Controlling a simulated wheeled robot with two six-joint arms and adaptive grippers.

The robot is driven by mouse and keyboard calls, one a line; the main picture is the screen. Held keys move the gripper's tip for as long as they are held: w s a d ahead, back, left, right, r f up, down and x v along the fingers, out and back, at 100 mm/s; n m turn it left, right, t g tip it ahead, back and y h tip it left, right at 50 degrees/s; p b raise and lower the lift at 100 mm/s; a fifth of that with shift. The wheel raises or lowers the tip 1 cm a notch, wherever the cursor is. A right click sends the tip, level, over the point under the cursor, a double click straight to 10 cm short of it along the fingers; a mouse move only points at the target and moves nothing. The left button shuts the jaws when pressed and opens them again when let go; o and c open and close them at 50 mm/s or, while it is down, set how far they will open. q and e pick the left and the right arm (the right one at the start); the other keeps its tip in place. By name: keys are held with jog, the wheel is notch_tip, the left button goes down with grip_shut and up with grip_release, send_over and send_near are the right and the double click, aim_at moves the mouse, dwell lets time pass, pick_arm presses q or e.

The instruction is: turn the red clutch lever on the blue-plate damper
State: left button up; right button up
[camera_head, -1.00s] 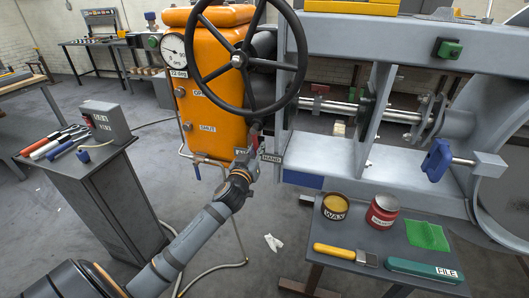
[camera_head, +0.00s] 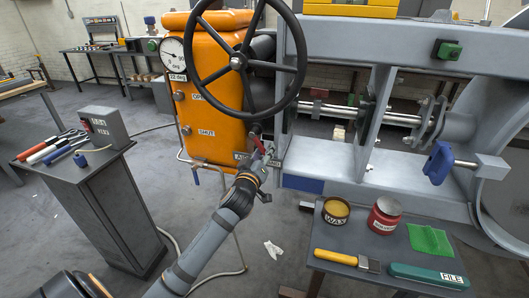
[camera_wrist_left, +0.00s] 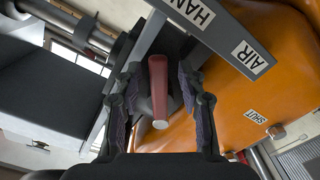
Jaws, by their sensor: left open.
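The red lever (camera_wrist_left: 158,90) stands out beside a grey plate with HAND and AIR labels. In the head view the lever (camera_head: 257,143) shows as a small red piece below the black handwheel. My left gripper (camera_head: 262,162) is at the lever. In the left wrist view its two fingers (camera_wrist_left: 158,84) are apart, one on each side of the lever, with gaps visible. A blue plate (camera_head: 302,184) is on the grey frame, right of the gripper. The lever's base is partly hidden in shadow. My right gripper is not in view.
The black handwheel (camera_head: 238,62) and orange housing (camera_head: 212,125) are close above and behind my left gripper. A bench (camera_head: 330,262) with tins, a brush and a file stands at the lower right. A grey cabinet (camera_head: 100,195) with tools is at the left.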

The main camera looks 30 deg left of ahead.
pick_arm(q)
jog(key=shift+v, duration=0.8)
jog(key=v, duration=0.6)
dwell(0.4)
